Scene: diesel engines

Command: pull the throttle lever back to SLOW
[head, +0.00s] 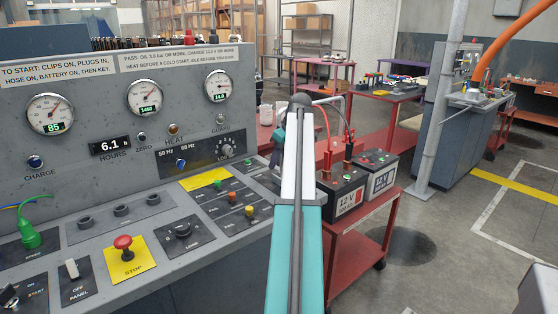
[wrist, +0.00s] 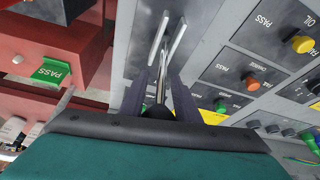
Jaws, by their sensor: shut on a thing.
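The throttle lever (wrist: 161,70) shows in the wrist view as a thin metal rod with a dark round knob (wrist: 158,111), beside a pale slotted guide on the grey panel. My gripper (wrist: 161,98) is shut on the lever's knob, with one finger on each side of it.
The grey control panel (head: 90,160) carries gauges, a red stop button (head: 123,243) and several coloured PASS/FAIL buttons close to the lever. A red cart (head: 345,232) with two batteries stands right of the panel. Open floor lies further right.

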